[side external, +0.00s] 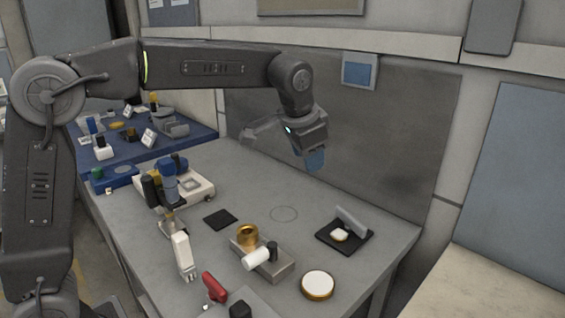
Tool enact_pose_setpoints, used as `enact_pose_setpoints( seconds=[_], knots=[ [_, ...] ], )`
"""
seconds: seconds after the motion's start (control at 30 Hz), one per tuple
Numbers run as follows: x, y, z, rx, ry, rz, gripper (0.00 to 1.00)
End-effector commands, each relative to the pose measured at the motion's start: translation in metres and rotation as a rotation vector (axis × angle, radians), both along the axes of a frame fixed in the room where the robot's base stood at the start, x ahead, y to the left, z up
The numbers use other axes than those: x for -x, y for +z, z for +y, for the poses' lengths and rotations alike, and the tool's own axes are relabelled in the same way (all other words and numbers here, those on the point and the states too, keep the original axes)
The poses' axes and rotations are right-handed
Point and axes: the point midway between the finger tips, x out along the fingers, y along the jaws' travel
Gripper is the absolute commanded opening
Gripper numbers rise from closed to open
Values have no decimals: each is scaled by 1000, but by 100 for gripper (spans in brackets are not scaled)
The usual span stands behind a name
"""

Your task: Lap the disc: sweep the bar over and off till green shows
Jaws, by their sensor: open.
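My gripper (315,160) hangs over the table at the back, with its blue fingertips pointing down. It is empty and well above the tabletop. A grey bar (351,219) stands tilted on a black square plate (326,238) at the right of the table. A small pale disc (340,235) lies on the same plate, just in front of the bar. Whether the bar touches the disc I cannot tell. My gripper is above and to the left of the bar, clear of it. I see no green on the disc or plate.
A larger white disc with a brass rim (318,284) sits near the front edge. A grey block (265,262) carries a brass ring and a white cylinder. A microscope-like instrument (167,195) stands left. A red-handled item (214,287) lies in front.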

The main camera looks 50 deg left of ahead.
Motion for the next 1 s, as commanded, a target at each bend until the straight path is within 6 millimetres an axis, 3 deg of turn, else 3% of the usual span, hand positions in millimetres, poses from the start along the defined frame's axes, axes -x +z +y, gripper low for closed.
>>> enact_pose_setpoints(
  seconds=[0.2, 0.4, 1.0],
  knots=[
    [32, -2, 9, 117, 215, -43, 45],
    [49, -5, 14, 185, 337, -65, 45],
    [54, -7, 15, 205, 375, -71, 45]
  ],
)
